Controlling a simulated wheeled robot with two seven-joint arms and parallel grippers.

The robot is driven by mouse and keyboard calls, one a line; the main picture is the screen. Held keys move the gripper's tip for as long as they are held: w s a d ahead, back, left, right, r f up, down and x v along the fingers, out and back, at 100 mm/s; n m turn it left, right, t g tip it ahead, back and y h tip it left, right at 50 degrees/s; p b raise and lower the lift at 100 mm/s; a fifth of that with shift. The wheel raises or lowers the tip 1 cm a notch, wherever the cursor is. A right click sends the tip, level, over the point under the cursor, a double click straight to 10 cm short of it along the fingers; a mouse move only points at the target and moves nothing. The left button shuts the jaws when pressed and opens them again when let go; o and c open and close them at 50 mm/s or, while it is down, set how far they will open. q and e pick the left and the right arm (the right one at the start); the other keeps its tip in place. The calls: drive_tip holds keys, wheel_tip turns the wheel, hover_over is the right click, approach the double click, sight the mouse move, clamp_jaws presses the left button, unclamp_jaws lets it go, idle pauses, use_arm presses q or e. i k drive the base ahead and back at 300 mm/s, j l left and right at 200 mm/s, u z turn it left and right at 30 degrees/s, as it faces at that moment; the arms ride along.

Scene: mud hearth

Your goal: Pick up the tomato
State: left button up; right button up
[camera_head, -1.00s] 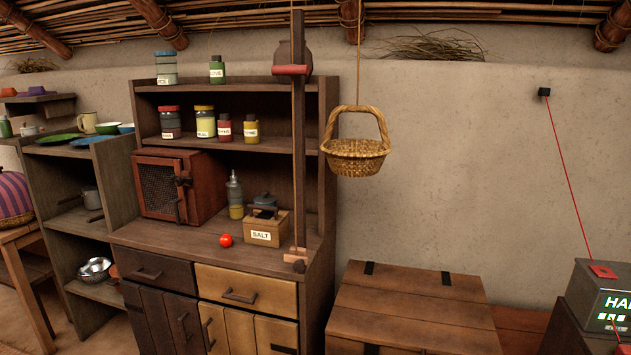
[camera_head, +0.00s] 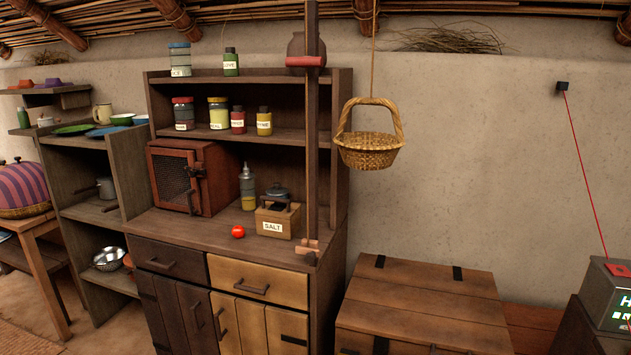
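A small red tomato (camera_head: 238,231) sits on the counter of the wooden cabinet (camera_head: 190,225), near its front edge. It lies just left of the wooden salt box (camera_head: 277,224) and in front of the oil bottle (camera_head: 248,188). Nothing covers it. Neither of my grippers shows in the head view.
A red mesh-door box (camera_head: 205,172) stands left on the counter, and a vertical post (camera_head: 311,140) rises at its right end. A wicker basket (camera_head: 369,150) hangs right of the cabinet. A wooden chest (camera_head: 425,300) stands at the lower right. The counter's front strip beside the tomato is clear.

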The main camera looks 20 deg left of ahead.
sight(238, 231)
drive_tip(key=i+j, duration=0.45)
drive_tip(key=i+j+u, duration=0.1)
drive_tip(key=i+j, duration=0.4)
drive_tip(key=i, duration=0.2)
